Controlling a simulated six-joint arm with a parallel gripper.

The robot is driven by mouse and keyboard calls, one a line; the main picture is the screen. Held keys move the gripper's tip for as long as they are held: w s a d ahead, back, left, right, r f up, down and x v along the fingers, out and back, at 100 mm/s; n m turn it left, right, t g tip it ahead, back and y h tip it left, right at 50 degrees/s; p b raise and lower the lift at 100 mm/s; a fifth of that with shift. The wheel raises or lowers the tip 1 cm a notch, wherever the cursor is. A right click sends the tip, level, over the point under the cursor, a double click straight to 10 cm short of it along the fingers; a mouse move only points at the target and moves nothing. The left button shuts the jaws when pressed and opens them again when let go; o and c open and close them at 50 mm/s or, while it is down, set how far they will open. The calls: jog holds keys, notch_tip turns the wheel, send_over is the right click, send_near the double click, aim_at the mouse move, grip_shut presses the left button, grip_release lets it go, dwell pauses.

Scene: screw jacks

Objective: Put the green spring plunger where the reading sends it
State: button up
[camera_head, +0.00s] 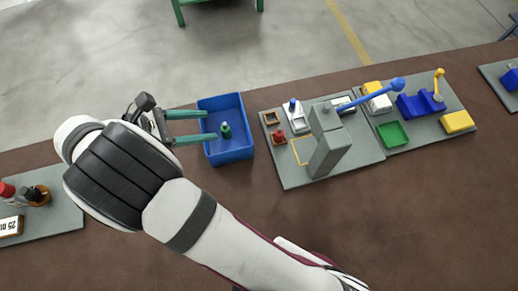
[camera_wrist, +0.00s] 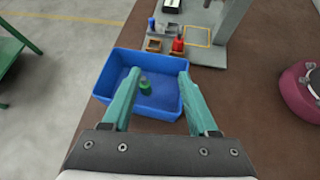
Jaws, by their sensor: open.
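The green spring plunger (camera_head: 226,130) stands inside the blue bin (camera_head: 232,156); it also shows in the wrist view (camera_wrist: 145,87), with a dark tip. My gripper (camera_head: 208,126) is open and empty. Its two teal fingers reach over the bin's left side in the head view, with the plunger just beyond and between the fingertips. In the wrist view the fingers (camera_wrist: 158,78) lie either side of the plunger, apart from it.
Beside the device are a red plunger (camera_head: 278,135), a blue-topped piece (camera_head: 293,106) and a brown square tray (camera_head: 271,118). Further right are a green tray (camera_head: 393,133), blue block (camera_head: 420,103) and yellow block (camera_head: 457,122). The table front right of the bin is clear.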

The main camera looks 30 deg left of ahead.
jog(key=w+d+r+m+g+h, duration=0.1)
jog(key=w+d+r+m+g, duration=0.25)
jog(key=d+m, duration=0.4)
jog(key=w+d+r+m+g, duration=0.3)
jog(key=w+d+m+g, duration=0.1)
jog(key=d, duration=0.6)
jog(key=s+d+r+m+g+y, duration=0.1)
jog(key=s+d+m+g+y, duration=0.15)
jog(key=d+m, duration=0.3)
jog(key=s+d+r+m+g+y, duration=0.1)
jog(key=s+d+r+m+y, duration=0.15)
jog(key=d+m, duration=0.35)
jog(key=s+d+f+m+y, duration=0.1)
jog(key=s+d+m+y, duration=0.1)
jog(key=m, duration=0.3)
jog(key=s+d+m+t+y, duration=0.1)
jog(key=s+d+m, duration=0.1)
jog(key=s+m, duration=0.3)
jog(key=shift+d+f+m+y, duration=0.25)
jog(key=shift+f+m+y, duration=0.15)
jog(key=shift+m, duration=0.1)
jog(key=shift+s, duration=0.1)
